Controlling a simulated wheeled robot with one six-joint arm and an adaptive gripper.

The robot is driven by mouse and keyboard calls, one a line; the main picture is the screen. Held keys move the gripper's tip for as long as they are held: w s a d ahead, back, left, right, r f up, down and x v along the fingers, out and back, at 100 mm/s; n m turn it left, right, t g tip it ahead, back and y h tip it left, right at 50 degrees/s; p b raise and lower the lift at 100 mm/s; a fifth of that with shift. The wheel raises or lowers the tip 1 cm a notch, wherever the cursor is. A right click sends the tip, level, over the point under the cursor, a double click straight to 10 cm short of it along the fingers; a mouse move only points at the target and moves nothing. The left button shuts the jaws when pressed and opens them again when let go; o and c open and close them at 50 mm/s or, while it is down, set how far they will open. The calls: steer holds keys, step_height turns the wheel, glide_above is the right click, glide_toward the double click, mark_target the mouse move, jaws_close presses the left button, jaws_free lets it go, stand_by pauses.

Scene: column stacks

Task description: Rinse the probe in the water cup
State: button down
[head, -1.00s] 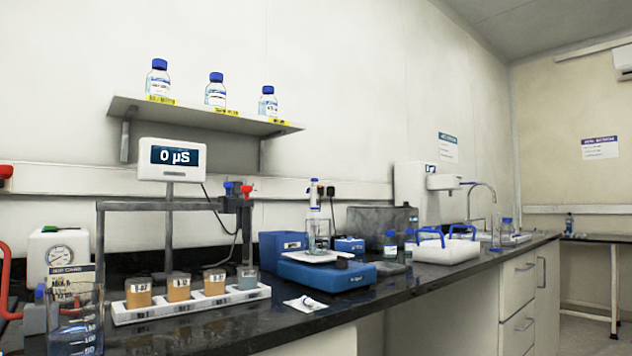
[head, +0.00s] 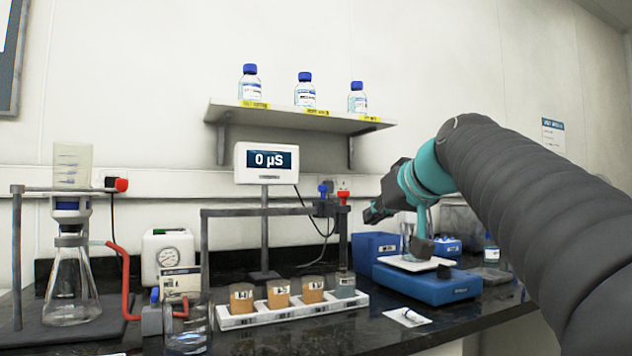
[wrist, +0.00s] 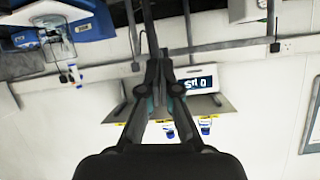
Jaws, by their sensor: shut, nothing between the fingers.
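The meter (head: 266,162) reads 0 µS and stands behind a grey frame (head: 262,212). Blue and red clamp parts (head: 333,193) sit at the frame's right end. A cable runs there, but I cannot clearly make out the probe. A white rack (head: 292,315) holds cups in a row: several with orange-brown contents, and a water cup (head: 345,286) with grey-blue contents at the right end. My gripper (head: 372,214) is shut and empty, right of the clamp parts and above the blue box.
A blue balance (head: 427,284) with a glass on it and a blue box (head: 375,255) stand right of the rack. A beaker (head: 187,335) is front left, near a filter flask (head: 72,285). A shelf (head: 300,115) with bottles hangs above.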

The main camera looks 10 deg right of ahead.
steer(key=w+d+r+n+t+y, duration=0.15)
steer(key=w+r, duration=0.25)
steer(key=r, duration=0.7)
steer(key=f+x, duration=0.2)
steer(key=x, duration=0.8)
steer(key=shift+d+f+t+p, duration=0.2)
steer(key=shift+d+t+p, duration=0.05)
steer(key=shift+t+p, duration=0.2)
steer(key=shift+f+b, duration=1.55)
steer(key=shift+f, duration=0.3)
